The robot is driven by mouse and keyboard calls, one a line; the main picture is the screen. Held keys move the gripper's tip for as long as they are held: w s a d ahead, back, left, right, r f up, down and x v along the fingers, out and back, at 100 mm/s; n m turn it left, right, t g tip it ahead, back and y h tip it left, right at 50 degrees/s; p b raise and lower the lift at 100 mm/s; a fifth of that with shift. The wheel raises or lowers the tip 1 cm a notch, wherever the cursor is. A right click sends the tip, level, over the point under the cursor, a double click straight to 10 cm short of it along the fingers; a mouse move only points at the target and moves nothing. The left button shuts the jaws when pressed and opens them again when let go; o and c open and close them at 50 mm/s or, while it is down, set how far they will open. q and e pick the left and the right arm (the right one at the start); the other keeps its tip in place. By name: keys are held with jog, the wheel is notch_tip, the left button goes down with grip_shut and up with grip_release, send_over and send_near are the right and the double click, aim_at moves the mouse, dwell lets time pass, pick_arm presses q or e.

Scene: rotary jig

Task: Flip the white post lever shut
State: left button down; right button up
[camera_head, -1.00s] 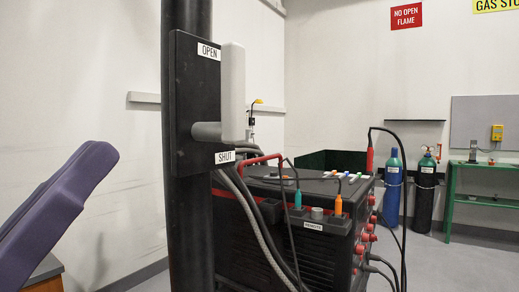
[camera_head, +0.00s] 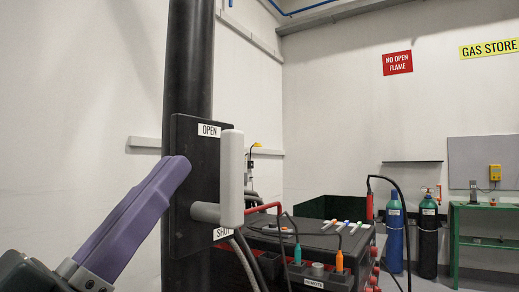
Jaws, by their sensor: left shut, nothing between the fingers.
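The white post lever (camera_head: 232,180) stands upright on a grey pivot (camera_head: 206,212) that juts from a black plate (camera_head: 184,135) on a black post (camera_head: 187,60). Its handle reaches up beside the OPEN label (camera_head: 208,131). My left gripper (camera_head: 178,170), with purple fingers, is shut and empty. Its tip overlaps the plate's left part in the picture, left of the lever and apart from it. I cannot tell whether it touches the plate. My right gripper is out of view.
A black machine (camera_head: 320,240) with cables, a red handle and coloured plugs stands behind the post at the lower right. Gas cylinders (camera_head: 428,240) and a green bench (camera_head: 485,207) are farther back. The space right of the lever's upper part looks clear.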

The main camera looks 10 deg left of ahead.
aim_at(224, 145)
pick_arm(q)
jog(key=w, duration=0.1)
jog(key=w+d, duration=0.1)
jog(key=w, duration=0.2)
jog(key=shift+w+d+r, duration=0.25)
jog(key=shift+d+r, duration=0.1)
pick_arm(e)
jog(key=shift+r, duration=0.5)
pick_arm(q)
jog(key=shift+p, duration=0.3)
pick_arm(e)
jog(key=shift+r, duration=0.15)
